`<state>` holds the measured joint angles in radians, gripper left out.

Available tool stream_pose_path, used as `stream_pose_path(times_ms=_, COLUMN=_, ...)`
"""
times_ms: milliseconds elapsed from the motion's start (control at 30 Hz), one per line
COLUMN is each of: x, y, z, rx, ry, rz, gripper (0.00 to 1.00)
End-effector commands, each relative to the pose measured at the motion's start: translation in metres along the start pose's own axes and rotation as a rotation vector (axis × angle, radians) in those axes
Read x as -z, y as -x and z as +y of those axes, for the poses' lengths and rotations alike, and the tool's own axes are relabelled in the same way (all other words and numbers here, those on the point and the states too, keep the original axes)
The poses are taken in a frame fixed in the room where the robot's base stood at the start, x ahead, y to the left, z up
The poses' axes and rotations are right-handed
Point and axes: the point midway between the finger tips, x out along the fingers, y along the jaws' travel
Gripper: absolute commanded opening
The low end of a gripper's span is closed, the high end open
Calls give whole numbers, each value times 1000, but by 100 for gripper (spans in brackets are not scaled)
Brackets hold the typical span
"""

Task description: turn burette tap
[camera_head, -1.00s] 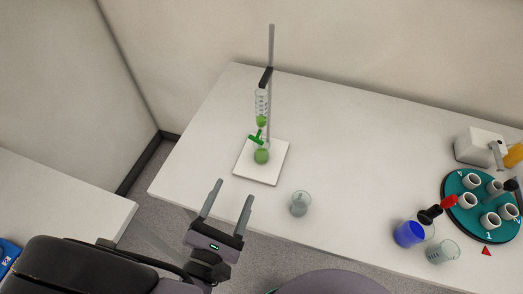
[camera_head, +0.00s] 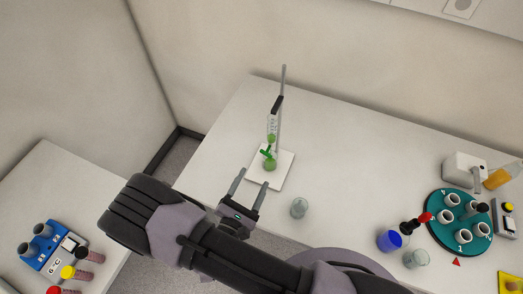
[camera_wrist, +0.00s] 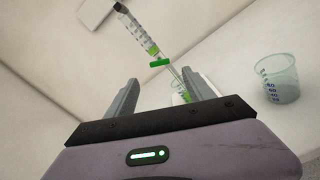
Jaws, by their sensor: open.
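The burette (camera_head: 272,126) hangs upright from a clamp on a grey stand rod (camera_head: 282,100) over a white base plate (camera_head: 283,172). Its green tap (camera_head: 266,153) sits at its lower end, and a flask with green liquid (camera_head: 270,165) stands below it. My gripper (camera_head: 249,185) is open and empty, in front of the base plate and apart from the tap. In the wrist view the green tap (camera_wrist: 160,63) shows beyond the fingers (camera_wrist: 162,95), between them. The right finger partly hides the flask there.
An empty glass beaker (camera_head: 299,208) stands right of the base plate and also shows in the wrist view (camera_wrist: 281,84). Farther right are a blue beaker (camera_head: 389,241), another beaker (camera_head: 416,259) and a teal carousel (camera_head: 437,237). A blue device (camera_head: 50,250) sits on the left table.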

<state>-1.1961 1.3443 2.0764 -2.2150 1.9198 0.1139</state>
Motion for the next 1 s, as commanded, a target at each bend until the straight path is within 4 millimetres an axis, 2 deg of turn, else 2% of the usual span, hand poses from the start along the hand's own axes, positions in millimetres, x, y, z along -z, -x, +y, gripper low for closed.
stream_pose_path(times_ms=100, x=-2, y=-37, z=-1, rx=7, ry=-1, rz=-4, gripper=62)
stream_pose_path(times_ms=200, x=-2, y=-64, z=-1, rx=5, ry=-2, rz=-3, gripper=62)
stream_pose_path(times_ms=333, x=-1, y=-90, z=0, rx=2, ry=-2, rz=-2, gripper=62)
stream_pose_path(times_ms=500, x=-1, y=-107, z=1, rx=-1, ry=-1, rz=0, gripper=62)
stream_pose_path(times_ms=767, x=-1, y=-110, z=1, rx=-2, ry=-1, rz=0, gripper=62)
stream_pose_path(times_ms=800, x=-1, y=-110, z=1, rx=-2, ry=-1, rz=0, gripper=60)
stream_pose_path(times_ms=1000, x=-1, y=-110, z=1, rx=-2, ry=-1, rz=0, gripper=21)
